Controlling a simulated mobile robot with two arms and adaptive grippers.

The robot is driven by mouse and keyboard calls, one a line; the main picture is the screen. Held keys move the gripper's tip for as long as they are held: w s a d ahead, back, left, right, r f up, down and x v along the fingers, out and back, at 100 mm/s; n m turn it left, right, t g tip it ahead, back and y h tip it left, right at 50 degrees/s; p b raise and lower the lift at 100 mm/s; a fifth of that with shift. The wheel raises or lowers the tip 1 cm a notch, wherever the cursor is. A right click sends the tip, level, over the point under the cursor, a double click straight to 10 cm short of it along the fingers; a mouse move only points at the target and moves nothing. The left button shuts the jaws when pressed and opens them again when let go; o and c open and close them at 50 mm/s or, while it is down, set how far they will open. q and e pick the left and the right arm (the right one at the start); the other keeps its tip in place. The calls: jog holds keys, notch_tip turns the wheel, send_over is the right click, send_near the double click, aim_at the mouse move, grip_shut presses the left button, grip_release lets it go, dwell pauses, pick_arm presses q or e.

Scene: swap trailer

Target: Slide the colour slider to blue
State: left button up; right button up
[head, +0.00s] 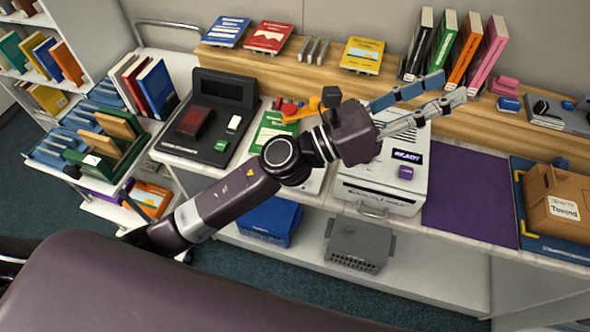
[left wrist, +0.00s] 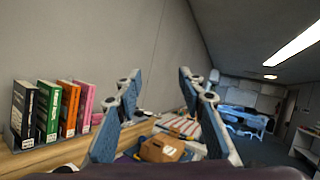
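A white machine (head: 377,189) with a dark display reading READY (head: 408,156) and a purple block (head: 406,173) on its sloped front stands mid-counter. I cannot make out a colour slider for certain; my left arm covers part of the machine and the counter beside it. My left gripper (head: 452,88) is open and empty, reaching over the back of the machine towards the wooden ledge. In the left wrist view its two fingers (left wrist: 159,76) stand well apart with nothing between them. My right gripper is not in view.
A purple mat (head: 470,205) lies right of the machine, with a cardboard box (head: 557,200) beyond it. Upright books (head: 452,48) stand on the ledge behind. A black device (head: 208,118) is to the left. A blue bin (head: 268,222) sits below the counter.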

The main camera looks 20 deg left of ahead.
pick_arm(q)
jog(key=s+d+f+m+g, duration=0.5)
jog(key=m+g, duration=0.3)
jog(key=m, duration=0.4)
notch_tip(320, 180, down, 14)
jog(key=a+m+g+y, duration=0.3)
jog(key=m+g+y, duration=0.1)
jog(key=m+y, duration=0.4)
jog(key=w+a+f+m+y, duration=0.2)
jog(key=a+f+y, duration=0.1)
jog(key=a, duration=0.5)
jog(key=w+a+f+m+y, duration=0.2)
jog(key=w+a+m+y, duration=0.1)
jog(key=a, duration=0.6)
jog(key=w+a+f+m+y, duration=0.2)
jog(key=a+y, duration=0.3)
jog(key=a, duration=0.3)
jog(key=shift+w+a+f+m+t+y, duration=0.15)
jog(key=shift+w+f+m+t+y, duration=0.25)
jog(key=shift+f, duration=0.45)
jog(key=shift+w+a+f, duration=0.1)
jog(key=shift+f, duration=0.15)
notch_tip(320, 180, down, 6)
jog(key=p, duration=0.2)
jog(key=shift+p, duration=0.3)
jog(key=shift+f, duration=0.6)
jog(key=shift+c, duration=0.2)
grip_shut()
